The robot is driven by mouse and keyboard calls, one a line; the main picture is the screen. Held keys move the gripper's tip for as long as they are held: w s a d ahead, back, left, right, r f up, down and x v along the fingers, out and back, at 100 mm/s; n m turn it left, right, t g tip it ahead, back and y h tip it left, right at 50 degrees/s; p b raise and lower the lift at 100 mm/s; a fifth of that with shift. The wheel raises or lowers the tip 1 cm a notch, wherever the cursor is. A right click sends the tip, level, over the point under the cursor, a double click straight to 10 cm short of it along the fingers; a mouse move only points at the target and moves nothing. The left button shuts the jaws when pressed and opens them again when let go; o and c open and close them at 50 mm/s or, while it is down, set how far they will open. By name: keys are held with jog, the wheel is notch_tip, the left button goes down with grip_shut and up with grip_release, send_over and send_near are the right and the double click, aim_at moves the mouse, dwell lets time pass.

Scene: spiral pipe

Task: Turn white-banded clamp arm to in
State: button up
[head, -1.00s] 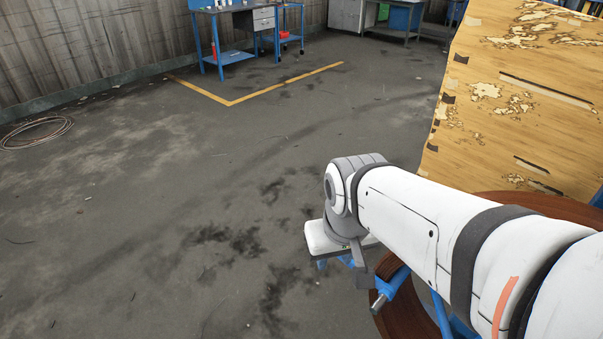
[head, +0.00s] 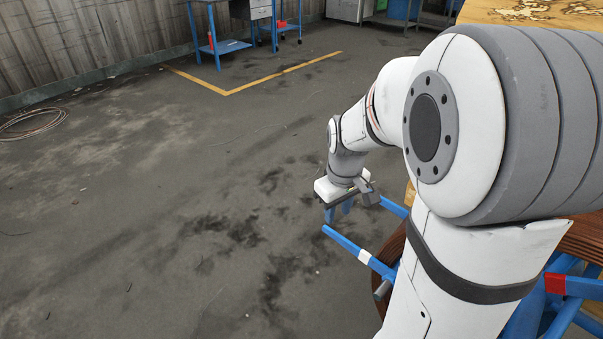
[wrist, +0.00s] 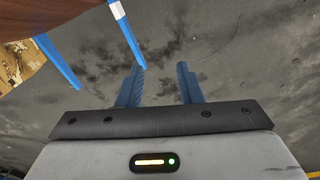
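The white-banded clamp arm (head: 343,243) is a blue bar with a white band near the coil; its free end points to the upper left, outward over the floor. In the wrist view this arm (wrist: 130,42) runs down from the top edge, its end appearing close to the left fingertip; I cannot tell whether they touch. My gripper (head: 338,211) points down just above and beside the bar's free end in the head view. In the wrist view my gripper (wrist: 160,68) has its two blue fingers apart, with only floor between them.
A brown coil (head: 396,256) on a blue frame stands right, partly hidden by my arm. A red-banded blue arm (head: 583,287) is at far right. Another blue bar (wrist: 57,62) shows left in the wrist view. A worn yellow panel (head: 530,12) stands behind.

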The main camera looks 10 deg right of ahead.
aim_at(341, 237)
jog(key=w+d+f+n+b, duration=0.1)
jog(key=w+f, duration=0.1)
jog(key=f, duration=0.2)
jog(key=w+d+f+n, duration=0.1)
jog(key=w+d+f, duration=0.1)
jog(key=w+f, duration=0.1)
jog(key=w+d+f+g+b, duration=0.1)
jog(key=w+d+f, duration=0.1)
jog(key=f, duration=0.3)
jog(key=shift+w+f+n+b, duration=0.3)
jog(key=shift+f+n, duration=0.05)
jog(key=shift+n, duration=0.05)
notch_tip(341, 237, down, 8)
jog(key=shift+w+d+f+b, duration=0.1)
jog(key=shift+f+b, duration=0.05)
jog(key=shift+b, duration=0.25)
jog(key=shift+c, duration=0.3)
grip_shut()
